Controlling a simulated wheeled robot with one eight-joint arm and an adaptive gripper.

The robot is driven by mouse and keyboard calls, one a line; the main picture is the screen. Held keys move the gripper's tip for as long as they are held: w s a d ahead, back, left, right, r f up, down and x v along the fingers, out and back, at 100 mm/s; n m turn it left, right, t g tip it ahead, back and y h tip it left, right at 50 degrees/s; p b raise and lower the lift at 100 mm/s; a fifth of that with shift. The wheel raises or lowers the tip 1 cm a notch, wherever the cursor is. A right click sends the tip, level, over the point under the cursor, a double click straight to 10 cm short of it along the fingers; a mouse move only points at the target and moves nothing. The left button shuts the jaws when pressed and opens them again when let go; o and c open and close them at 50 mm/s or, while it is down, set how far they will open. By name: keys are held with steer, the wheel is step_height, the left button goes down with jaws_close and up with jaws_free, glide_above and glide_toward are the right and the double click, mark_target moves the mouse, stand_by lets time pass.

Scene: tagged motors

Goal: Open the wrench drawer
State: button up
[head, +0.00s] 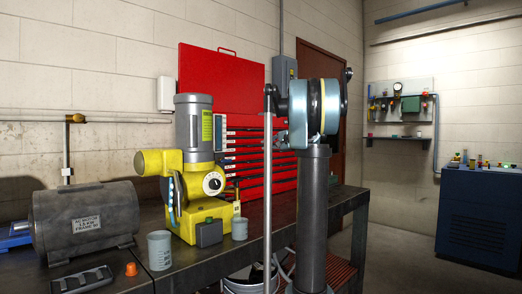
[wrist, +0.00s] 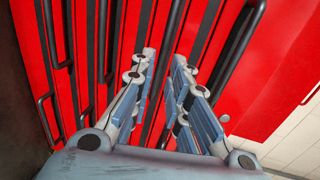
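The red tool chest (head: 284,150) stands at the back of the bench in the head view, its drawers stacked under a raised red lid (head: 222,75). In the wrist view, red drawer fronts (wrist: 222,50) with long black bar handles (wrist: 247,42) fill most of the picture, turned on their side. All visible drawers look shut. Small labels (head: 219,135) run down the chest's left side, too small to read, so I cannot tell which drawer is the wrench one.
A yellow machine (head: 210,217) with a grey motor top stands before the chest's left part. A large grey motor (head: 84,222), grey cups (head: 159,250) and an orange cap (head: 131,269) are on the dark bench (head: 340,203). A blue cabinet (head: 480,227) stands far right, with clear floor before it.

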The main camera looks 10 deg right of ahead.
steer(key=shift+x, duration=2.55)
steer(key=shift+c, duration=0.3)
jaws_close()
